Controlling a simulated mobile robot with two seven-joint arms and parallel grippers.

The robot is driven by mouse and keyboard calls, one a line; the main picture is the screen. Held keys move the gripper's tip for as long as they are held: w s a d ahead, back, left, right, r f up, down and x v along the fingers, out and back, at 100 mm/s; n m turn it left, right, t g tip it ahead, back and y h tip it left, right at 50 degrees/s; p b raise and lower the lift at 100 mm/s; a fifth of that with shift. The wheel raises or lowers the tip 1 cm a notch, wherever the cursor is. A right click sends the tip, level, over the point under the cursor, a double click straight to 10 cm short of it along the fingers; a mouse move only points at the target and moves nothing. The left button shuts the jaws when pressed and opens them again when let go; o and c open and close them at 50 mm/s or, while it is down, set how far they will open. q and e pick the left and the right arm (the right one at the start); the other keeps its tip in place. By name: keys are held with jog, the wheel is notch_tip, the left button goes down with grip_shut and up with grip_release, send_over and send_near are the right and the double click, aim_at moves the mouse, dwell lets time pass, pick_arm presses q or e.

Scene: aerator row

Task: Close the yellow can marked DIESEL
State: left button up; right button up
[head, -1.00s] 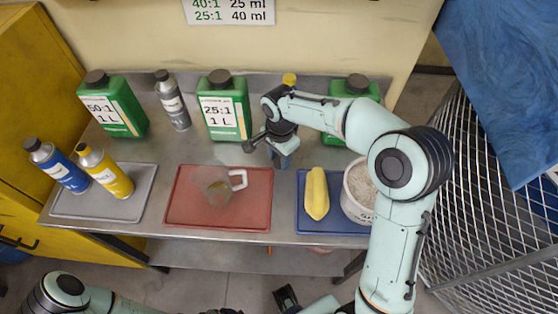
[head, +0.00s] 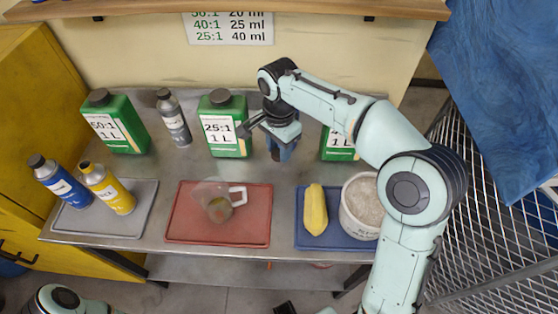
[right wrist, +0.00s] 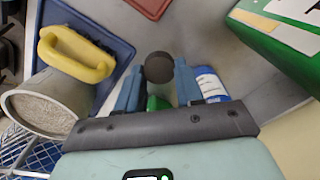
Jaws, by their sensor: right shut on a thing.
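A yellow can (head: 110,188) leans at the front left, beside a blue can, over the grey tray; its label is too small to read. Its top looks yellow, while the blue can's top is dark. My right gripper (head: 283,148) hangs over the table right of the middle green can, well away from the yellow can. In the right wrist view my right gripper (right wrist: 159,78) is shut on a dark round cap (right wrist: 159,67). Something green shows between the fingers, and I cannot tell whether it is joined to the cap. My left gripper is out of view.
The blue can (head: 60,182) and grey tray (head: 142,206) are at left. Green cans (head: 118,122) (head: 223,126) and a grey can (head: 174,118) stand behind. A jug (head: 217,203) sits on the red tray (head: 185,225). A yellow object (head: 315,210) and white tub (head: 350,215) are at right.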

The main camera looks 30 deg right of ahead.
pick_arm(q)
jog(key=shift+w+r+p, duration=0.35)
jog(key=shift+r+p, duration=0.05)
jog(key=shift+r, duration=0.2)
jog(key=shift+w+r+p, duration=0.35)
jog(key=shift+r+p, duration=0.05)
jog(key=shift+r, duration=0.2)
pick_arm(e)
notch_tip(320, 180, up, 8)
jog(key=shift+r, duration=0.25)
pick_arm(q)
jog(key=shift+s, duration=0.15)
